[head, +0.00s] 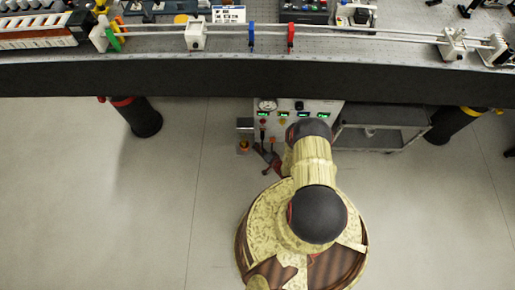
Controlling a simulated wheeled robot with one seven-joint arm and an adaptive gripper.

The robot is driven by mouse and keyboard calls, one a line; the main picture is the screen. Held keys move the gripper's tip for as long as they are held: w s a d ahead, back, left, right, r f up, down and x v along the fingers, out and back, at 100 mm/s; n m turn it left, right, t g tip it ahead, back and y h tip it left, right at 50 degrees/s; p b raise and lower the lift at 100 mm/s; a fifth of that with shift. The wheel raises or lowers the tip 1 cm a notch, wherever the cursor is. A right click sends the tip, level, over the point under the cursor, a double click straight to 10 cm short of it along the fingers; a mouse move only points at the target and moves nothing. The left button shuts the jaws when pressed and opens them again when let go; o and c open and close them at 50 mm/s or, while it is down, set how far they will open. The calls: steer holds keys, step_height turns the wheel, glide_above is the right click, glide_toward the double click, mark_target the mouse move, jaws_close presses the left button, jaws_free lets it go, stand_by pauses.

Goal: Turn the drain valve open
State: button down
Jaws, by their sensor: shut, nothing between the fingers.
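A white panel cabinet (325,106) with a round gauge, small green displays and coloured knobs stands under the bench edge. My arm covers part of its right and lower front. A small grey unit with an orange part (243,146) sits just left of the cabinet. I cannot tell for sure which of these fittings is the drain valve. My gripper (263,150), small, dark and red, is low in front of the cabinet's left side, right of the orange part. It is shut and holds nothing. Whether it touches a fitting is too small to tell.
The optical bench (180,78) spans the top, its dark front edge overhanging the cabinet. A grey shelf cart (380,127) stands right of the cabinet. Black bench legs stand at left (138,118) and right (444,125). The pale floor (90,220) is clear on both sides.

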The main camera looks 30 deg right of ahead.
steer(key=s+d+p, duration=0.1)
steer(key=s+p, duration=0.1)
steer(key=s, duration=0.7)
steer(key=shift+s+d, duration=0.35)
steer(key=shift+d, duration=0.05)
